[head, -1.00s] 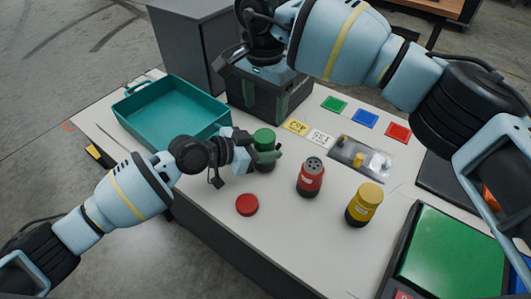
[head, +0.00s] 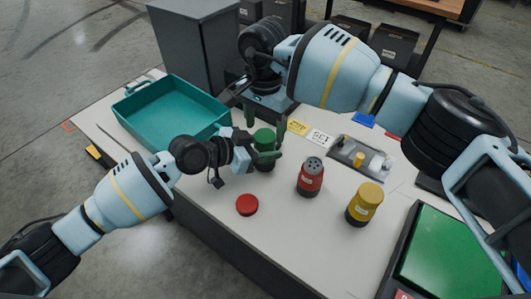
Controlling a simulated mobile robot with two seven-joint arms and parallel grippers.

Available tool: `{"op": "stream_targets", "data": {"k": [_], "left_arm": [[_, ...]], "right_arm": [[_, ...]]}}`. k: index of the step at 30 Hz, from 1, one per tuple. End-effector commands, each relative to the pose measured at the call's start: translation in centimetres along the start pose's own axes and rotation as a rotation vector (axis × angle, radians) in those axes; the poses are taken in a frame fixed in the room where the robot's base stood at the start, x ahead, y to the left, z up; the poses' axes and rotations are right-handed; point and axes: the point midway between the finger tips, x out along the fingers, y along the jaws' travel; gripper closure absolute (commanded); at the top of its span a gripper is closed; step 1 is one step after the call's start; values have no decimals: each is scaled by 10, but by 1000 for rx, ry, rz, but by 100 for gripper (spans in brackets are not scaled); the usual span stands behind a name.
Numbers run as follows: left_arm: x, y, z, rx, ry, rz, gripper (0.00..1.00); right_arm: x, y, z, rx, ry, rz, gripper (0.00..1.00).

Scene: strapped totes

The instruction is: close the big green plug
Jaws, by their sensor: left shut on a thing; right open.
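The big green plug (head: 264,138) stands upright on the table with its round green top showing. My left gripper (head: 266,158) is shut around its body from the left, and its fingers hide much of the lower part. My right gripper (head: 263,122) is open and points down from above, with its dark green fingers on either side of the plug's top. Whether the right fingers touch the top, I cannot tell.
A red plug (head: 311,177) with a holed top and a yellow plug (head: 364,204) stand to the right. A red cap (head: 247,204) lies in front. A teal tray (head: 215,128) is at the left. A small parts tray (head: 345,158) and a green-topped box (head: 450,255) are at the right.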

Motion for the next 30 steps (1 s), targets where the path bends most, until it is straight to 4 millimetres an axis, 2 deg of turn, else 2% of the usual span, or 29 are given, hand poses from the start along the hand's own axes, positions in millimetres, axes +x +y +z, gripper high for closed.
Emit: {"op": "stream_targets", "data": {"k": [6, 16, 26, 27, 30], "left_arm": [[0, 0, 0, 0, -1, 0, 100], [0, 0, 0, 0, -1, 0, 100], [0, 0, 0, 0, -1, 0, 100], [0, 0, 0, 0, -1, 0, 100], [0, 0, 0, 0, -1, 0, 100]], "right_arm": [[17, 0, 0, 0, 0, 0, 35], [19, 0, 0, 0, 1, -1, 35], [19, 0, 0, 0, 1, -1, 77], [19, 0, 0, 0, 1, -1, 80], [19, 0, 0, 17, 1, -1, 80]]}}
